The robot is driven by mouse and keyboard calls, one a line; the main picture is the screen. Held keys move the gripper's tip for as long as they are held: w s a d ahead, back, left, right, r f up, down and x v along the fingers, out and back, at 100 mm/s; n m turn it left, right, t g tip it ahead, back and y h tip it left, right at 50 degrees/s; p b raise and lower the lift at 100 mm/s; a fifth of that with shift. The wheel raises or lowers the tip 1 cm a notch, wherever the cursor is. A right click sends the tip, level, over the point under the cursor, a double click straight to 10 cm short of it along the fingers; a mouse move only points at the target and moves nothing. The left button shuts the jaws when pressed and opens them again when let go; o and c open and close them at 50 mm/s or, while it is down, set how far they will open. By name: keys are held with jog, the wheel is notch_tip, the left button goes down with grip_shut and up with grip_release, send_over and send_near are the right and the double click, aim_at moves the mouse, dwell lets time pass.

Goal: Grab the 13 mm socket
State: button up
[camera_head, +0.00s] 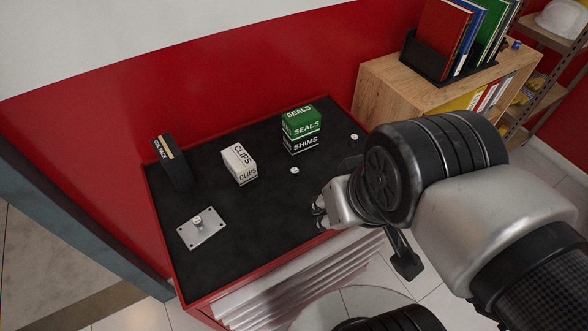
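I cannot read a 13 mm marking anywhere. Two small pieces with pale round tops could be sockets: one (294,170) lies near the middle of the black table top, in front of the stacked boxes. The other (354,137) is near the right back edge. A metal plate (204,231) with an upright post (197,219) lies at the left front. My gripper (321,213) is over the right front part of the table, to the right of and nearer than the middle piece. Its fingertips are small and partly hidden by its own body, so its opening is unclear.
A green SEALS box (301,121) sits on a black SHIMS box (301,145). A white CLIPS box (239,165) and a dark upright box (175,165) stand to the left. The red-edged table (250,238) has free room at its front middle. A wooden shelf (400,96) stands behind.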

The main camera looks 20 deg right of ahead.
jog(key=shift+o, duration=0.6)
jog(key=shift+o, duration=0.2)
jog(key=shift+w+r, duration=0.25)
jog(key=w+r+g+p, duration=0.2)
jog(key=w+r+p, duration=0.25)
jog(key=w, duration=0.55)
jog(key=n+g+p, duration=0.1)
jog(key=g+p, duration=0.2)
jog(key=p, duration=0.4)
send_over(295, 170)
notch_tip(295, 170, down, 10)
notch_tip(295, 170, down, 12)
jog(key=shift+w+b, duration=0.1)
jog(key=shift+b, duration=0.35)
jog(key=shift+f+b, duration=0.3)
jog(key=shift+f, duration=2.65)
jog(key=shift+c, duration=0.2)
